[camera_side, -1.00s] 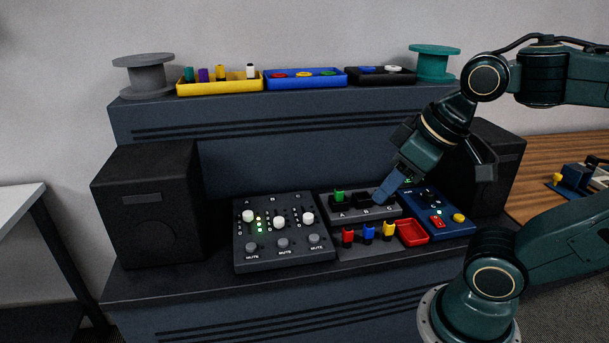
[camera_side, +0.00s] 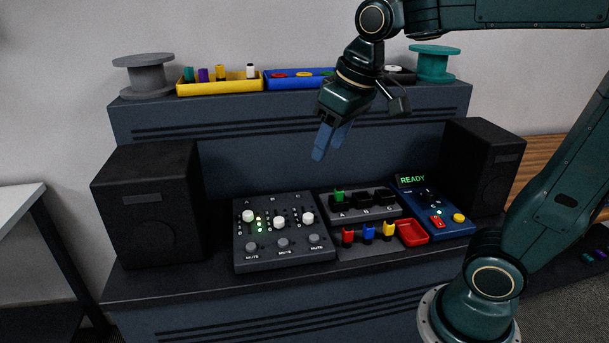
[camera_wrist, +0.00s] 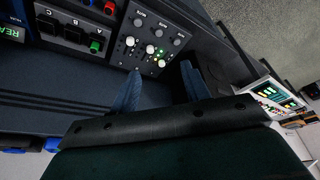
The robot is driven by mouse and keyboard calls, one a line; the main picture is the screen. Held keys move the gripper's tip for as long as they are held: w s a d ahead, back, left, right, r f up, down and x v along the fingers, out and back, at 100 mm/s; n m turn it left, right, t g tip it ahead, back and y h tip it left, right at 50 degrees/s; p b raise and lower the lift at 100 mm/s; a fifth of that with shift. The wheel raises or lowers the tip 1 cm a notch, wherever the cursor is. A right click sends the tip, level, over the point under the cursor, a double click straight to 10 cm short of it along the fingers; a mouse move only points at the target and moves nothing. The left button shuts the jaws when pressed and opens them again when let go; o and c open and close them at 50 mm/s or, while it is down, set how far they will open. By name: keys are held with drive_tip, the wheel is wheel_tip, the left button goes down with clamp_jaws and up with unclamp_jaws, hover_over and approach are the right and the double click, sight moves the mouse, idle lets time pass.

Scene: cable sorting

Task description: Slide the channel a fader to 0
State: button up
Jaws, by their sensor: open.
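The dark mixer panel (camera_side: 262,262) lies on the desk, with faders marked A, B and C and a mute button below each. The channel A fader (camera_side: 248,216) has a white knob at the left, in the upper part of its slot. The channel B fader (camera_side: 279,223) and channel C fader (camera_side: 307,218) stand to its right. The mixer also shows in the wrist view (camera_wrist: 130,56), at the top. My gripper (camera_side: 327,155) is open and empty, in the air above and behind the mixer's right side, touching nothing.
Black speakers (camera_side: 150,210) flank the desk. A raised shelf behind holds spools and trays.

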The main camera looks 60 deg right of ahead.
drive_tip(key=w+d+f+g, duration=0.1)
drive_tip(key=w+f+g, duration=0.1)
drive_tip(key=w, duration=1.1)
drive_tip(key=g, duration=0.2)
hover_over(248, 213)
wheel_tip(248, 213, down, 10)
drive_tip(key=shift+w+m, duration=0.1)
drive_tip(key=shift+m, duration=0.3)
drive_tip(key=shift+f, duration=0.2)
wheel_tip(248, 213, down, 14)
drive_tip(key=shift+r, duration=0.25)
clamp_jaws()
